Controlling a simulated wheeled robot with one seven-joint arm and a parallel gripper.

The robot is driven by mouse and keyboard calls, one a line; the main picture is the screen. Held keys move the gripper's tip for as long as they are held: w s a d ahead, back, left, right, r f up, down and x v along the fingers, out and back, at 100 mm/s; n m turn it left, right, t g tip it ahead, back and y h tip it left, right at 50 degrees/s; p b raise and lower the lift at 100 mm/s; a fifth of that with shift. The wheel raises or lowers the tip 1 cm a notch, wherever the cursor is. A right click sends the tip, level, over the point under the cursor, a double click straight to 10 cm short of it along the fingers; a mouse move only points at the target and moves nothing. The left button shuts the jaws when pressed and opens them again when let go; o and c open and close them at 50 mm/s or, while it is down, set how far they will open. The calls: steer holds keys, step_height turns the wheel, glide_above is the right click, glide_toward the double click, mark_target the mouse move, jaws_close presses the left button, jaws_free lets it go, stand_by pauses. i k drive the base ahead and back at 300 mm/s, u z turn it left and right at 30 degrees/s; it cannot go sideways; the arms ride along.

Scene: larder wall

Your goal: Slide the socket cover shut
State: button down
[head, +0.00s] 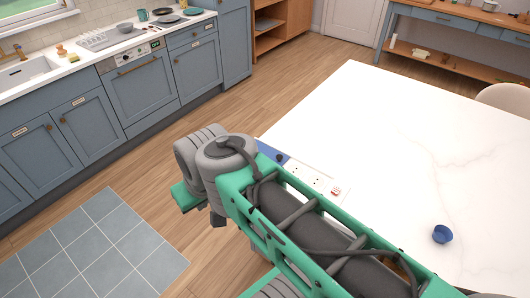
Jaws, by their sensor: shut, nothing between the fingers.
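A white socket strip (305,178) is set at the near left edge of the white table. Two sockets and a small red switch (336,191) show on it. The blue socket cover (270,150) is at the strip's far left end, with a dark knob (279,158) on it. The sockets I can see are uncovered. My arm crosses in front of the strip and hides its near side and part of the cover. My gripper is not visible, so I cannot tell where its fingers are relative to the cover.
The white table (400,150) is mostly bare, with a small blue bowl (442,234) at the right. A pale chair (504,98) stands at its far right. Blue kitchen cabinets (140,88) line the left. Wooden floor and a grey tiled mat (95,245) lie between.

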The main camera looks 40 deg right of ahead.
mark_target(280, 158)
steer(key=k, duration=0.5)
steer(key=u, duration=0.1)
steer(key=i, duration=0.9)
steer(key=u, duration=0.65)
